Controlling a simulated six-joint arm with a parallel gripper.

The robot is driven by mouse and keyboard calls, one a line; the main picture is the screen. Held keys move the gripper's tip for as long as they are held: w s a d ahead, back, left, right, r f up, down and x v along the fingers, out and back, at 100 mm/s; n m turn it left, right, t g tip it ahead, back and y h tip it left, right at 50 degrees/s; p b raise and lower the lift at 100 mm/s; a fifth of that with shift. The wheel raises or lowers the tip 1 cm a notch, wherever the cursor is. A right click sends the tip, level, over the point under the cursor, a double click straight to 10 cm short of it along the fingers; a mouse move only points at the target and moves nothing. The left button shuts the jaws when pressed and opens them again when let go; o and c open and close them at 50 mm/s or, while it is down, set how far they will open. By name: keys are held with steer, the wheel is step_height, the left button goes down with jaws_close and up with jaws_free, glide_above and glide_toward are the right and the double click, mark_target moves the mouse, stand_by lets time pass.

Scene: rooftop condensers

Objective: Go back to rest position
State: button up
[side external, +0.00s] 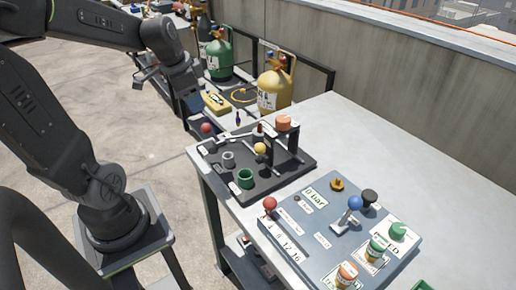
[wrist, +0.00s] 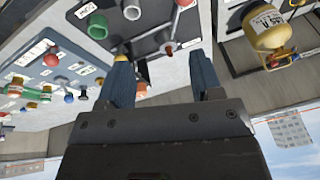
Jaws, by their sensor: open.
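My gripper (side external: 188,92) hangs in the air at the upper left of the side view, beyond the far left end of the table. Its two fingers stand apart in the wrist view (wrist: 160,62), with nothing visible held between them. The black board (side external: 222,193) lies on the table below and to the right of it. On the board are a green cup (side external: 245,179), a grey ring (side external: 228,159), a yellow ball (side external: 260,148), a red ball (side external: 206,128) and an orange knob (side external: 284,123) on a stand. My gripper appears apart from all of them.
A grey control panel (side external: 318,238) with a red ball lever (side external: 270,204), a blue ball lever (side external: 354,203) and several knobs is at the table's near end. Green (side external: 220,60) and yellow (side external: 273,90) cylinders stand behind. A concrete wall (side external: 400,80) runs along the far side.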

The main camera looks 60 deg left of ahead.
steer(key=s+d+r+n+t, duration=0.1)
steer(key=s+d+r, duration=0.1)
steer(key=d, duration=0.6)
steer(key=s+d+r+n+t, duration=0.1)
steer(key=s+d, duration=0.3)
steer(key=d, duration=0.5)
steer(key=shift+d+r+n+h, duration=0.2)
steer(key=shift+r+n+h, duration=0.1)
steer(key=shift+r+h, duration=0.1)
